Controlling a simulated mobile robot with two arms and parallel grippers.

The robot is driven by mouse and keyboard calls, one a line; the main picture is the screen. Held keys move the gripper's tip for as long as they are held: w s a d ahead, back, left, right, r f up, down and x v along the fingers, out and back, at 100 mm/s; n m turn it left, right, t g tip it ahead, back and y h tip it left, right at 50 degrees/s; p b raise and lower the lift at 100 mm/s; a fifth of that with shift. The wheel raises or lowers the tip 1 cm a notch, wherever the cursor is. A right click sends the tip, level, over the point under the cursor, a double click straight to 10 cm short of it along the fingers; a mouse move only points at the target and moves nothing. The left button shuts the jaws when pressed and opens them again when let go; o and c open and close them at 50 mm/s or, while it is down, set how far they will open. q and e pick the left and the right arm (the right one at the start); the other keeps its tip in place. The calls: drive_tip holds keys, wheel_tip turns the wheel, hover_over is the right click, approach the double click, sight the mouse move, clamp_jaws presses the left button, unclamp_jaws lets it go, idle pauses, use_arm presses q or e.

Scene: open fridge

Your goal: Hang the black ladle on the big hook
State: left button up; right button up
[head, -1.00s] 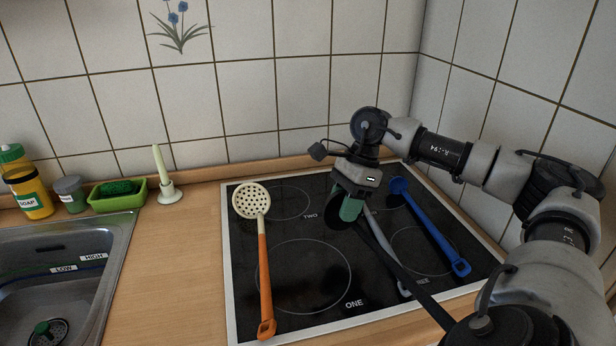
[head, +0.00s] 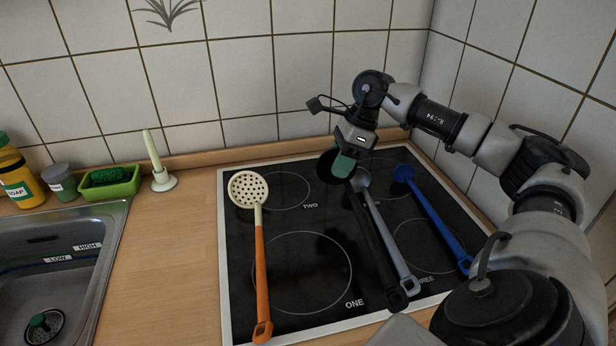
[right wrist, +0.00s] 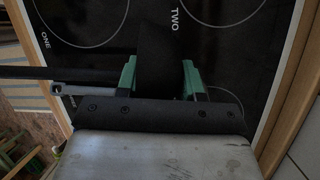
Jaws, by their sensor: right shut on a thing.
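The black ladle (head: 371,232) is in my right gripper (head: 343,166), over the right half of the cooktop in the head view. Its bowl is at the green fingers and its long handle slants down right to a looped end near the cooktop's front edge. In the right wrist view the green fingers (right wrist: 159,78) stand on either side of the dark ladle (right wrist: 158,50), and a dark handle runs off left. I cannot tell how far the ladle is above the glass. The big hook is not in view. My left gripper is not in view.
A grey ladle (head: 386,232) lies close beside the black handle. A blue ladle (head: 432,210) lies right, and an orange-handled skimmer (head: 260,270) left, on the cooktop (head: 300,325). The sink (head: 105,265) is at left. Tiled walls (head: 240,60) stand behind and right.

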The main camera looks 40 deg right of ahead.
drive_tip(key=w+f, duration=0.1)
drive_tip(key=w, duration=0.1)
drive_tip(key=w+a+f+p, duration=0.1)
drive_tip(key=w, duration=0.1)
drive_tip(key=w+a+f, duration=0.1)
drive_tip(key=w+f, duration=0.1)
drive_tip(key=shift+w+a, duration=0.2)
drive_tip(key=shift+w, duration=0.2)
wheel_tip(320, 180, down, 4)
drive_tip(key=shift+r+p, duration=0.25)
drive_tip(key=shift+p, duration=0.5)
drive_tip(key=shift+f, duration=0.2)
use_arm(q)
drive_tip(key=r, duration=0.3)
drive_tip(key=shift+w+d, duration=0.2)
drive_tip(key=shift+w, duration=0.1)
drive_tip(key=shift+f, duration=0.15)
use_arm(e)
drive_tip(key=shift+f, duration=0.15)
drive_tip(key=shift+f+b, duration=0.1)
drive_tip(key=shift+b, duration=0.2)
drive_tip(key=o, duration=1)
